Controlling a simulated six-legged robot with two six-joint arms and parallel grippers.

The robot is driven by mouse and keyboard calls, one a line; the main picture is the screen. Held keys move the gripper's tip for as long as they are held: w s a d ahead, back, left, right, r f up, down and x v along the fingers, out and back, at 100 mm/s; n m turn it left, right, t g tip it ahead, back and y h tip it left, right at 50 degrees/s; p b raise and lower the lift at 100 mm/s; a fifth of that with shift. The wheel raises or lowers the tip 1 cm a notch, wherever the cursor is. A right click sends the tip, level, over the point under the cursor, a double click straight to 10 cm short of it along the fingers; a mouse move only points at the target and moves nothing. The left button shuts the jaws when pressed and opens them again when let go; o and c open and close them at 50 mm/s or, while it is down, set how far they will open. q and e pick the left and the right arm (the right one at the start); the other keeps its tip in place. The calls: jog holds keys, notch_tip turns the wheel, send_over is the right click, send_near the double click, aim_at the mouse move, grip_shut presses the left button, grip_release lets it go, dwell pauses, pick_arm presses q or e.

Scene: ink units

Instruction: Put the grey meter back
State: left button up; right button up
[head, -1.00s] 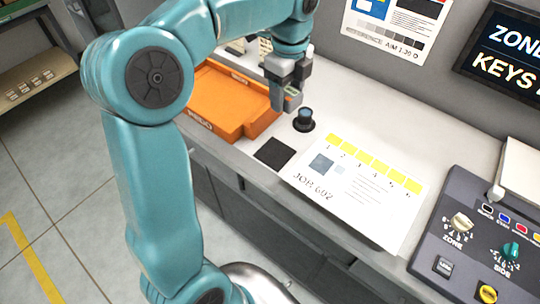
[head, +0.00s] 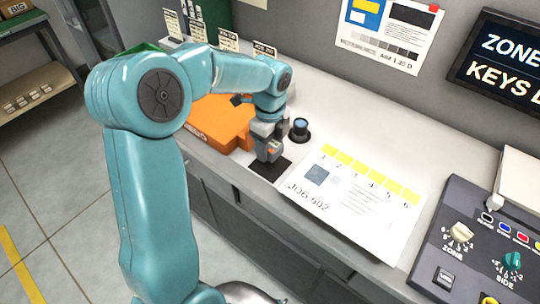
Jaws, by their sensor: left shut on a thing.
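My left gripper (head: 268,152) reaches down at the middle of the counter and is shut on the small grey meter (head: 274,148), which is mostly hidden between the fingers. The gripper and meter are over the dark square pad (head: 281,171) on the counter, left of the job sheet. I cannot tell whether the meter touches the pad. My right gripper is not in view.
A black round piece with a blue top (head: 299,131) stands just behind the pad. An orange tray (head: 213,118) lies to the left. The printed sheet (head: 355,195) lies to the right, with a control console (head: 475,255) beyond it.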

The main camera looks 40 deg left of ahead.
aim_at(270, 164)
pick_arm(q)
jog(key=shift+f, duration=2.3)
jog(key=shift+f, duration=0.25)
jog(key=o, duration=1.1)
jog(key=shift+r, duration=0.1)
